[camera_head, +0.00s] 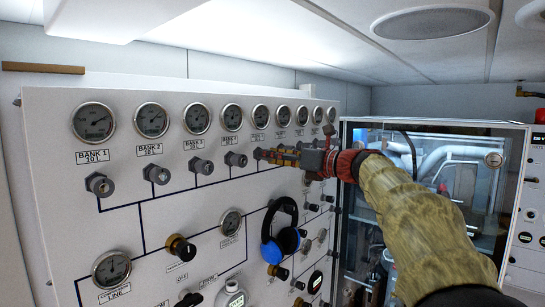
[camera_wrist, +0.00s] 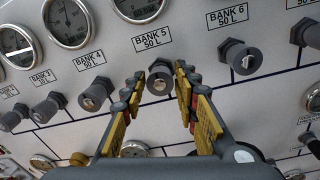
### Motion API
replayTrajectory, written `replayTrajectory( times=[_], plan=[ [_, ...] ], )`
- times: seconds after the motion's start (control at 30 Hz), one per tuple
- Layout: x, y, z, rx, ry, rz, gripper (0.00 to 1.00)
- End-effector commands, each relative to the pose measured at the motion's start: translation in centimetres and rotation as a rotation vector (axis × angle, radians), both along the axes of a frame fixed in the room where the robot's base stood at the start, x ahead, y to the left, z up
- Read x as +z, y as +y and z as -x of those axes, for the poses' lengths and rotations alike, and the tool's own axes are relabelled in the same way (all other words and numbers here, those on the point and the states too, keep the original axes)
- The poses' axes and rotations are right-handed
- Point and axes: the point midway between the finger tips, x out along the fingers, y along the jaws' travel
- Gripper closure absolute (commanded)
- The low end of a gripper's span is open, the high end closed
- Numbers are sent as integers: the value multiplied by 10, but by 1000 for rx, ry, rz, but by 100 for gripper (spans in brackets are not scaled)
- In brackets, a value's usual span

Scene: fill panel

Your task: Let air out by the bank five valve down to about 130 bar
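The bank five valve (camera_wrist: 160,82) is a dark grey knob with a pale metal centre, under the BANK 5 50 L label (camera_wrist: 177,36) in the wrist view. My gripper (camera_wrist: 159,77) is open, with one yellow finger on each side of the knob and a small gap showing on both sides. I cannot tell how far the fingertips reach along it. In the head view my gripper (camera_head: 262,155) hides this valve. The bank five gauge (camera_head: 260,117) is above it, its needle too small to read; the wrist view cuts off most of that gauge (camera_wrist: 138,8).
The bank four valve (camera_wrist: 95,96) and bank six valve (camera_wrist: 242,59) flank the fingers. Blue headphones (camera_head: 281,238) hang on the panel below my arm. A window (camera_head: 440,180) is at the right. The panel's upper left face is unobstructed.

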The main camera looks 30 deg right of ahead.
Motion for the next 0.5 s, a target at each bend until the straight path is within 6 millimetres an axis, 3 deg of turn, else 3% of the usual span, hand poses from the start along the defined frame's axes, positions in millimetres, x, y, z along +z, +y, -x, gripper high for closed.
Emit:
replayTrajectory(
  times=[0.5],
  plan=[
    [0,0,0,0,0,0,100]
  ],
)
